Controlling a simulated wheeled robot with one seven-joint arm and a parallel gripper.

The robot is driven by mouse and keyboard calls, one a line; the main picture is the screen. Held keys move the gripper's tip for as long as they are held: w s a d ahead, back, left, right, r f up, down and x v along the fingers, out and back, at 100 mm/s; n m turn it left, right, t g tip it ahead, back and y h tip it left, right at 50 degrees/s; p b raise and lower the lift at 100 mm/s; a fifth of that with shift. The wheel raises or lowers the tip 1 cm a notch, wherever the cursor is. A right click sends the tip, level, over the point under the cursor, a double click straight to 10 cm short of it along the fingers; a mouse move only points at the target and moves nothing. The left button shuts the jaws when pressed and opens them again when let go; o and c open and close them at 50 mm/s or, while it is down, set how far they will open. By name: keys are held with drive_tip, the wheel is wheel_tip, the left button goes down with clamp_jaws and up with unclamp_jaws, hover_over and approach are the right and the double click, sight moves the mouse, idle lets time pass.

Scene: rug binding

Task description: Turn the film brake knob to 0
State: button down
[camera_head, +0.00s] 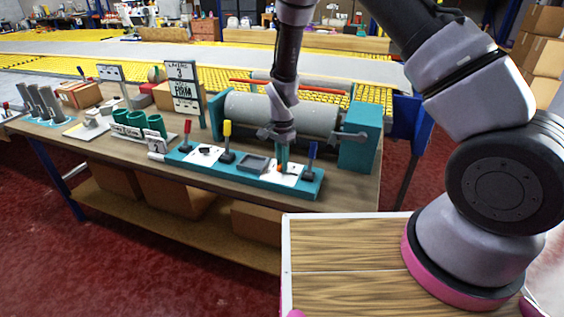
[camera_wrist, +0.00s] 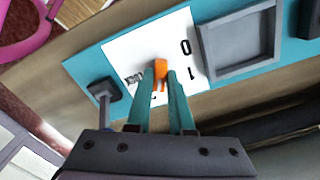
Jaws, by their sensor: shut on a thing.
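The film brake knob (camera_wrist: 161,68) is orange and sits on a white dial plate (camera_wrist: 130,50) in the wrist view. The plate has a large 0 and a 1 to the knob's right, and smaller print at its left that I cannot read. My gripper (camera_wrist: 166,78) has its two teal fingers shut on the knob, one on each side. In the head view my gripper (camera_head: 283,158) points down at the right-hand white plate (camera_head: 290,180) on the teal panel (camera_head: 225,172). The fingers cover part of the dial there, and I cannot tell which mark the knob points at.
A blue-handled lever (camera_head: 312,160) stands just right of my gripper. A grey tray (camera_head: 253,164), a yellow lever (camera_head: 227,142) and a red lever (camera_head: 186,134) are to the left. A large grey roller (camera_head: 240,112) lies behind. The workbench (camera_head: 345,187) has bare wood at its front edge.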

drive_tip(key=n, duration=1.3)
drive_tip(key=shift+n, duration=0.3)
drive_tip(key=n, duration=1.3)
drive_tip(key=shift+n, duration=0.3)
drive_tip(key=c, duration=0.8)
unclamp_jaws()
drive_tip(key=shift+r, duration=0.1)
